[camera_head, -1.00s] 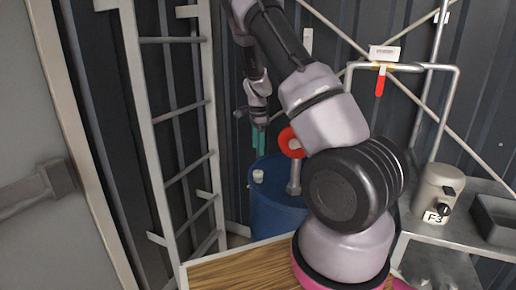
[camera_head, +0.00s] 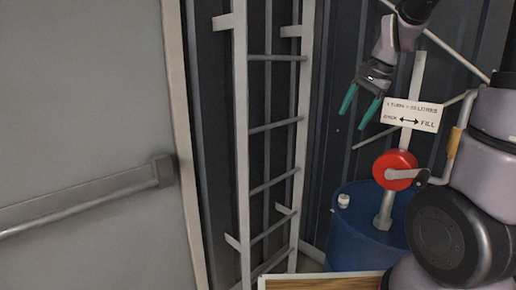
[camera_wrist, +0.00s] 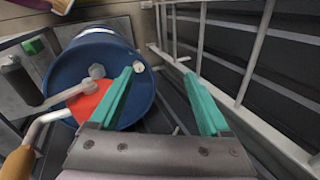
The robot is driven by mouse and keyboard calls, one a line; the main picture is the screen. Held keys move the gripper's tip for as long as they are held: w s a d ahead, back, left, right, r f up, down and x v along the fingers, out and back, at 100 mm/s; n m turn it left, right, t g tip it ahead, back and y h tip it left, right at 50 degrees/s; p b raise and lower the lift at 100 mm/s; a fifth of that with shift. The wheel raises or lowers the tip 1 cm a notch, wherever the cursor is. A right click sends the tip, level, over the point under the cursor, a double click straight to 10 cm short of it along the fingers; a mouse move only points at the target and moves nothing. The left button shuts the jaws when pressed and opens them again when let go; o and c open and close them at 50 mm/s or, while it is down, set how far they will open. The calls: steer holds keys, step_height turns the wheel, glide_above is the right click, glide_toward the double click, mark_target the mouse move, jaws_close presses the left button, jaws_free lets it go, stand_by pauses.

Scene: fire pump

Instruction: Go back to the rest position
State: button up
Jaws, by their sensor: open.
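My gripper (camera_head: 358,108) is in the upper right of the head view, its two teal fingers apart and empty, pointing down and left. It hangs above and to the left of the red hand wheel (camera_head: 394,169) of the pump on the blue drum (camera_head: 351,243). In the wrist view the teal fingers (camera_wrist: 165,103) are spread, with the blue drum (camera_wrist: 70,62) beyond and to the left. The red wheel (camera_wrist: 92,101) is partly hidden behind the left finger there. Nothing is held between the fingers.
A pale wall ladder (camera_head: 243,150) stands left of the drum. A grey door with a push bar (camera_head: 90,196) fills the left side. A sign reading "FILL" (camera_head: 412,113) is fixed above the wheel. The wheel's crank handle (camera_head: 453,143) sticks up at right.

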steer(key=s+a+r+n+t, duration=0.1)
steer(key=s+r+n, duration=0.2)
steer(key=s, duration=0.5)
steer(key=s+a+r+n+t, duration=0.1)
steer(key=s+r+n+t, duration=0.1)
steer(key=s, duration=0.7)
step_height(320, 180, up, 2)
steer(key=shift+a+r+n+t+h, duration=0.3)
steer(key=shift+a+n+h, duration=0.1)
steer(key=shift+n, duration=0.5)
steer(key=shift+s, duration=0.1)
